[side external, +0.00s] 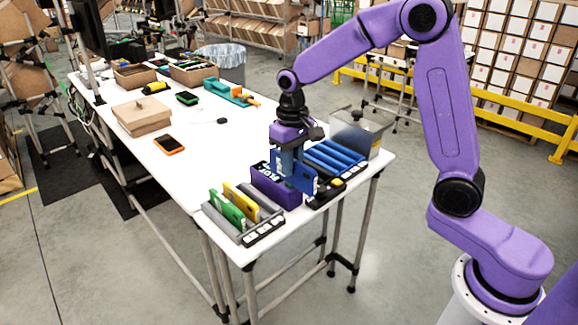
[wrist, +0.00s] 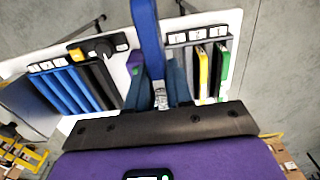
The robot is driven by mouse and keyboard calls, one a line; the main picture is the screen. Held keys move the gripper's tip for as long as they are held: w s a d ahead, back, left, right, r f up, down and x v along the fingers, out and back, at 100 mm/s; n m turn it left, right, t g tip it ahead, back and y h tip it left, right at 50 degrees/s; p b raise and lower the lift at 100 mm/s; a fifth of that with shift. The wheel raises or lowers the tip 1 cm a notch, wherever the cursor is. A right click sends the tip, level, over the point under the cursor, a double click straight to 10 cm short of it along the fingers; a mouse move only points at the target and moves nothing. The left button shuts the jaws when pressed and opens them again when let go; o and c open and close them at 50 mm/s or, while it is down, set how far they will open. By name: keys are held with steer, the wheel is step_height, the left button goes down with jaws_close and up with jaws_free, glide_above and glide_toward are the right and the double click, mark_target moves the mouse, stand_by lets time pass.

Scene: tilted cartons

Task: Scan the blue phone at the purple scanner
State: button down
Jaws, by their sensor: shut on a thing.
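My gripper (side external: 289,160) points down and is shut on the blue phone (side external: 303,178), holding it on edge. The phone also shows edge-on between the fingers in the wrist view (wrist: 147,38). The purple scanner (side external: 275,188), a block with white lettering, stands on the table just left of the phone in the side view. The phone overlaps its right end in the picture; I cannot tell whether they touch. The scanner is mostly hidden in the wrist view.
A grey rack (side external: 249,233) at the near corner holds a green phone (side external: 227,207) and a yellow phone (side external: 242,200). A blue-slotted rack (side external: 338,158) and a clear bin (side external: 357,135) stand to the right. An orange phone (side external: 169,145) and a carton (side external: 142,117) lie farther left, with bare table around.

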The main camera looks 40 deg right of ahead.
steer(key=w+d+f, duration=0.3)
steer(key=w+d, duration=0.9)
steer(key=shift+d+f, duration=0.1)
steer(key=shift+f, duration=4.25)
step_height(320, 180, up, 6)
